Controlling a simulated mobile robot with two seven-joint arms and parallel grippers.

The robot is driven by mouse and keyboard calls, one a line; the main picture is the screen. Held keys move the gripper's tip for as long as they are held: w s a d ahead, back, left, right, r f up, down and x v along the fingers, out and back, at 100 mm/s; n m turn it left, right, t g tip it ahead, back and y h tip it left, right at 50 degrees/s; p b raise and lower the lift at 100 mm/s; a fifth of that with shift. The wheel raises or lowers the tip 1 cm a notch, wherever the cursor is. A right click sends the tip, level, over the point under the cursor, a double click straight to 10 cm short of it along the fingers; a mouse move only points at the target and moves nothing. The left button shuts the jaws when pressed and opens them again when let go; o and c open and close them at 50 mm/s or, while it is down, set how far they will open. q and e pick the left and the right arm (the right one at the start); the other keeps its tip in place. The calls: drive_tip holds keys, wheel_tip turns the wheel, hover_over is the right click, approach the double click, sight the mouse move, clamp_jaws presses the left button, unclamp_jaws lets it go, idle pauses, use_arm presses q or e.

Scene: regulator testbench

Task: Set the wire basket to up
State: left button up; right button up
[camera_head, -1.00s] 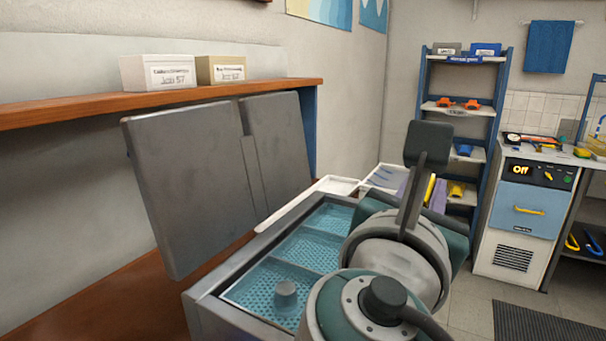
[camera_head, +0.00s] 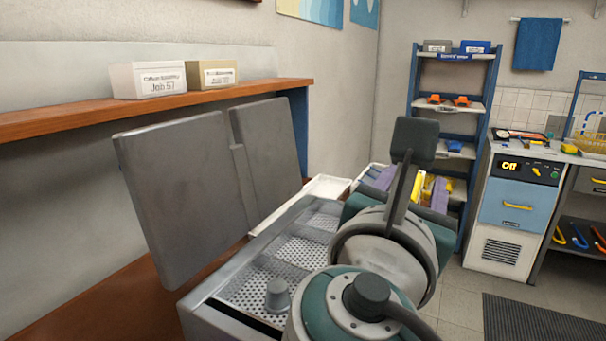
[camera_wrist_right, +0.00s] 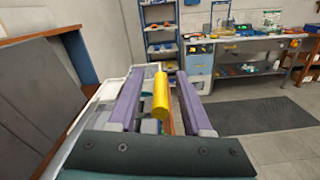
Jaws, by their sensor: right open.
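The wire basket (camera_head: 260,287) shows in the head view as grey perforated metal trays in the open grey tank, with no blue liquid over them. A grey knob (camera_head: 277,296) stands at its near end. My right gripper (camera_head: 424,190) is beyond the tank, partly hidden by my arm. In the right wrist view its two purple fingers (camera_wrist_right: 158,104) are open, with a yellow handle (camera_wrist_right: 161,97) between them. A gap shows on each side of the handle. My left gripper is not in view.
The tank's two-panel grey lid (camera_head: 215,180) stands open at the left. A wooden shelf (camera_head: 60,117) holds two boxes. A blue rack (camera_head: 450,130) and a workbench cabinet (camera_head: 515,205) stand at the back right. The floor there is clear apart from a dark mat (camera_head: 540,318).

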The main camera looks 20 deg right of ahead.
drive_tip(key=p+v, duration=0.1)
drive_tip(key=v, duration=0.9)
drive_tip(key=shift+p, duration=0.4)
drive_tip(key=shift+d, duration=0.1)
